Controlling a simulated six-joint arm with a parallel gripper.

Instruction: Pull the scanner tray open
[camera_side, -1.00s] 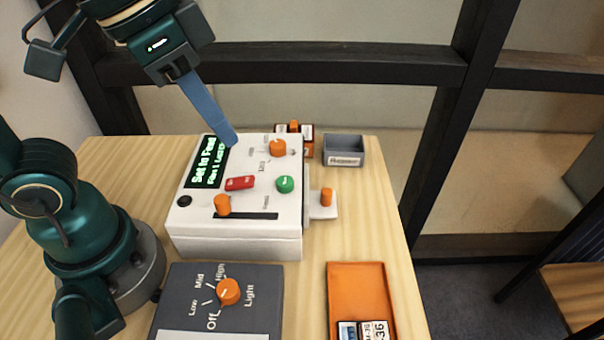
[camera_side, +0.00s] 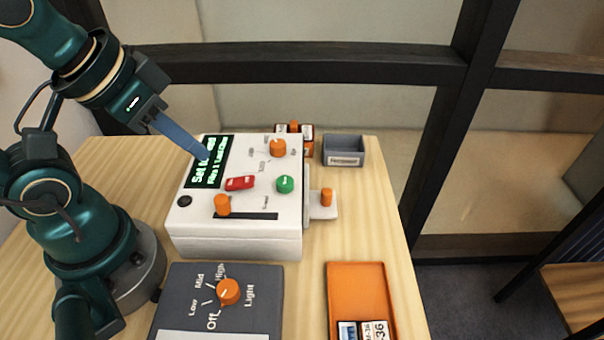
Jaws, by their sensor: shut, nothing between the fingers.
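The white scanner (camera_side: 240,241) stands in the middle of the table. Its tray (camera_side: 322,211) shows at the right side as a small light plate with an orange knob (camera_side: 326,197) on it. Only a short part of the tray sticks out past the scanner's wall. My gripper (camera_side: 203,154) is shut and empty, its blue fingers in front of the scanner's display at upper left. It is well to the left of the tray's knob. I cannot tell whether the fingertips touch the display.
The scanner's top has a red switch (camera_side: 240,183), a green button (camera_side: 285,184), an orange dial (camera_side: 278,148) and an orange slider (camera_side: 222,205). A grey bin (camera_side: 344,151) stands behind. A grey control box (camera_side: 256,311) and an orange tray (camera_side: 357,285) with cards lie in front.

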